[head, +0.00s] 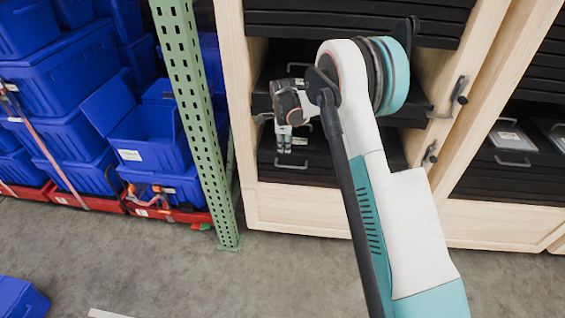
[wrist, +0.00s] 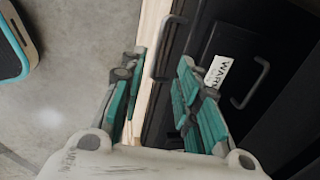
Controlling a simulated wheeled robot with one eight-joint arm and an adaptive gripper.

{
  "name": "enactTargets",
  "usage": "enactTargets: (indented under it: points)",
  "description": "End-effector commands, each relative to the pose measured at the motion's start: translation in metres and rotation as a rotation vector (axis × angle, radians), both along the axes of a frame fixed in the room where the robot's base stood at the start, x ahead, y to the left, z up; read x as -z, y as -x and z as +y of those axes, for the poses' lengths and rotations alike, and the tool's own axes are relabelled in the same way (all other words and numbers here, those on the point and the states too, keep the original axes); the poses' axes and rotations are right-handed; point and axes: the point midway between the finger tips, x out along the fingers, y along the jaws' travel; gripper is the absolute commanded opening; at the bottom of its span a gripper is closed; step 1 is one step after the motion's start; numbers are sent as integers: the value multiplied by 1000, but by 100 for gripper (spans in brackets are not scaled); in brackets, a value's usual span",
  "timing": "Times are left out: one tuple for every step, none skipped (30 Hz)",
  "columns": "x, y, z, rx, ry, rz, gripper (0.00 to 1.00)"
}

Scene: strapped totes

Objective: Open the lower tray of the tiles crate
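The tiles crate, a pale wooden frame (head: 290,202) with black trays, stands in front of me in the head view. Its lower tray (head: 345,163) is near the bottom and looks shut; its grey handle (head: 291,165) shows just below my gripper (head: 291,142). In the wrist view my gripper (wrist: 161,62) is open, its teal fingers spread. A dark handle (wrist: 168,45) shows between and beyond the fingertips, close to the wooden edge; I cannot tell whether a finger touches it. A second handle (wrist: 255,85) and a white label (wrist: 218,72) show on the black front to the right.
Metal latches (head: 459,92) sit on the crate's right post. A green perforated upright (head: 190,100) and stacked blue totes (head: 65,85) stand to the left. Another crate with dark trays (head: 515,150) is at the right. The grey floor in front is mostly clear.

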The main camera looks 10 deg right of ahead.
Motion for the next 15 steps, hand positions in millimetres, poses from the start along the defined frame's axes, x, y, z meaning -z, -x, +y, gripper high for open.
enactTargets:
  points:
    - [6, -1, 0, 0, 0, 0, 30]
    - [10, -2, -1, 0, 0, 0, 30]
    - [15, -3, -1, 0, 0, 0, 30]
    - [20, -3, -1, 0, 0, 0, 30]
    - [25, -4, -2, -1, 0, 0, 30]
    - [33, -6, -2, -1, 0, 0, 30]
    - [39, -7, -2, -1, 0, -1, 30]
    - [45, -8, -3, -1, 0, -1, 30]
    - [53, -9, -3, -1, 0, -1, 30]
    - [59, -10, -4, -2, 1, -1, 30]
    - [65, -12, -4, -2, 1, -1, 30]
    - [72, -13, -5, -2, 1, -1, 30]
    - [78, -14, -5, -2, 1, -1, 30]
    - [84, -15, -5, -2, 1, -1, 30]
    - [91, -17, -6, -2, 1, -1, 30]
